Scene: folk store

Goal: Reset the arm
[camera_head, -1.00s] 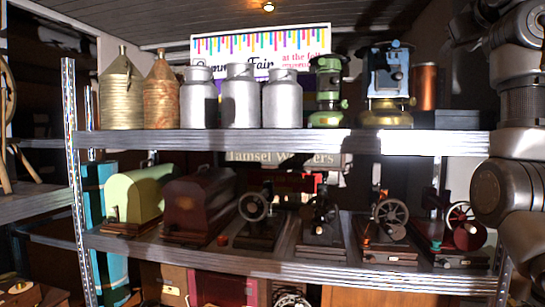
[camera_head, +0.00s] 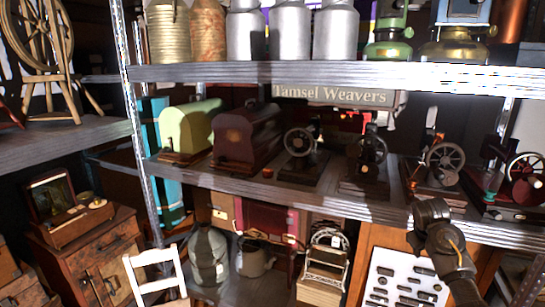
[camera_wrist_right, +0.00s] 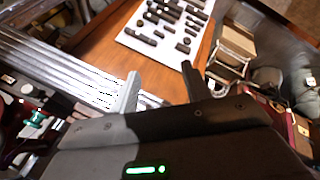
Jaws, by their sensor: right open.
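My right gripper (camera_wrist_right: 160,85) is open and empty in the right wrist view, its two fingers apart over a brown wooden surface. In the head view my right arm (camera_head: 440,238) comes in at the lower right, its end in front of the middle shelf's front edge; the fingers are hard to make out there. My left arm and gripper are out of view.
A metal shelf (camera_head: 250,193) holds several old sewing machines, some under cases. A white board of small dark parts (camera_head: 400,283) stands below, also in the right wrist view (camera_wrist_right: 168,42). A white chair (camera_head: 155,258) and a wooden cabinet (camera_head: 85,245) stand lower left.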

